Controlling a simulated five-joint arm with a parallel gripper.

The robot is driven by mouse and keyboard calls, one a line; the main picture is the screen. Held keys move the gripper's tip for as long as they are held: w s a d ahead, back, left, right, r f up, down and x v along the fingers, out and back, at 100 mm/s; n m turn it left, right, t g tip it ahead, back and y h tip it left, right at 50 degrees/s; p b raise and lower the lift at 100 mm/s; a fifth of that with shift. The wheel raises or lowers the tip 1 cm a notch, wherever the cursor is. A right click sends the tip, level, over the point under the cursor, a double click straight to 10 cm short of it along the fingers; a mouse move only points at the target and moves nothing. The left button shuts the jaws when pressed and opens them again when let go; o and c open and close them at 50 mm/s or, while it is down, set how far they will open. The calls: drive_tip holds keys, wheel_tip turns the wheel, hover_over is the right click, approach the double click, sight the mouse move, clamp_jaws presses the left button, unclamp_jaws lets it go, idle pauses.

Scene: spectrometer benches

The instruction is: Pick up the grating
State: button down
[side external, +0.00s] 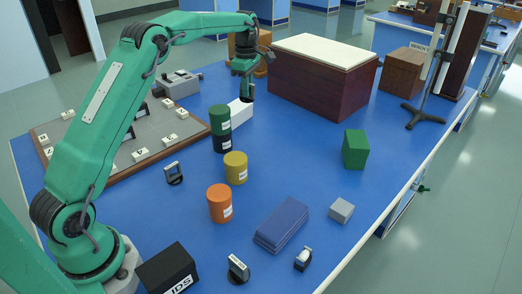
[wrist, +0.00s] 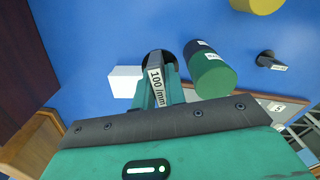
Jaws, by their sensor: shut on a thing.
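My gripper (side external: 245,88) is over the far part of the blue table, close to a white block. In the wrist view my gripper (wrist: 160,85) is shut on the grating (wrist: 157,88), a dark piece with a white label reading "100 /mm". A round dark part shows at its far end. In the side view the grating is too small and too covered by the gripper to make out clearly. I cannot tell whether it touches the table.
Beside my gripper are the white block (side external: 240,112) and a green cylinder (side external: 219,119) on a dark one (side external: 221,142). Yellow (side external: 236,168) and orange (side external: 219,203) cylinders stand nearer. A large wooden box (side external: 322,90) stands behind right.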

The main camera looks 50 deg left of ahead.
drive_tip(key=shift+s+d+r, duration=0.1)
drive_tip(key=shift+d+r, duration=0.3)
drive_tip(key=shift+d, duration=0.25)
drive_tip(key=shift+s+d+r, duration=0.1)
drive_tip(key=shift+d+r, duration=0.25)
drive_tip(key=shift+d, duration=0.25)
drive_tip(key=n, duration=0.8)
drive_tip(key=shift+a+r+n+t, duration=0.1)
drive_tip(key=shift+r+n+t, duration=0.05)
drive_tip(key=shift+n+t, duration=0.25)
hover_over(233, 112)
drive_tip(key=f, duration=0.7)
drive_tip(key=shift+s+d, duration=0.2)
drive_tip(key=shift+d, duration=0.05)
drive_tip(key=shift+f, duration=2)
